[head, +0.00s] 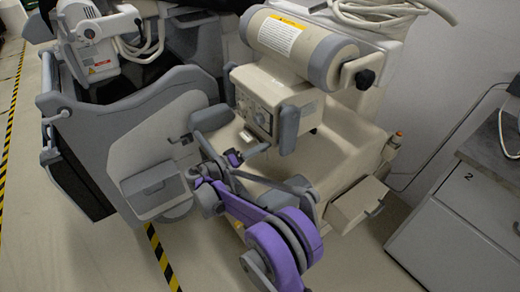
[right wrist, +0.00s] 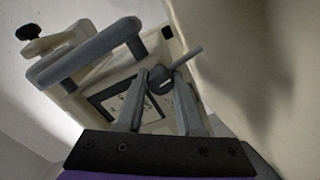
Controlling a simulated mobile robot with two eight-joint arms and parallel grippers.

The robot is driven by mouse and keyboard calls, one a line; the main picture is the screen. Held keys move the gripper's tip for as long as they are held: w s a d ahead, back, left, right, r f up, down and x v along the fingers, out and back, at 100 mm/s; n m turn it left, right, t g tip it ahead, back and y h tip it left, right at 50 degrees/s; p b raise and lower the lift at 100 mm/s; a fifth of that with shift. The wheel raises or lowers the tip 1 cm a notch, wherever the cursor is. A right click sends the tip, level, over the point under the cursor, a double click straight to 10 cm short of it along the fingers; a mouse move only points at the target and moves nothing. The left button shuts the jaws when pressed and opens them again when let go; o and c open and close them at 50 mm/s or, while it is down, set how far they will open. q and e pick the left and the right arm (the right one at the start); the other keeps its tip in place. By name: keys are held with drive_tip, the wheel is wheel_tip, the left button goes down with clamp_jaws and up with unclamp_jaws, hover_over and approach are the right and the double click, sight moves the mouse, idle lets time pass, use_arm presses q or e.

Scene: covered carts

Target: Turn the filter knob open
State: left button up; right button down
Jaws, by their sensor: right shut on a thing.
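The filter knob (right wrist: 160,78) is a dark grey round knob with a lever sticking out to the upper right in the right wrist view. It sits on the side of a cream box beside a dark-framed panel (right wrist: 128,100). My right gripper (right wrist: 161,77) has its two grey fingers on either side of the knob and is shut on it. In the head view my purple right arm reaches up from below, with the gripper (head: 245,146) close to the cream box (head: 272,85); the arm hides part of the space beneath. The left gripper is not in view.
Grey handles (head: 289,130) stick out from the box close to the gripper. A covered cart (head: 85,140) stands at left. A grey cabinet (head: 465,210) stands at right. An open cream drawer (head: 356,203) juts out near the arm. Floor at the front is clear.

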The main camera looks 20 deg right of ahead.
drive_tip(key=shift+n, duration=0.6)
drive_tip(key=c, duration=0.5)
unclamp_jaws()
drive_tip(key=shift+c, duration=0.2)
drive_tip(key=shift+a, duration=0.1)
drive_tip(key=v, duration=1)
drive_tip(key=shift+s+a, duration=0.2)
drive_tip(key=shift+a, duration=0.1)
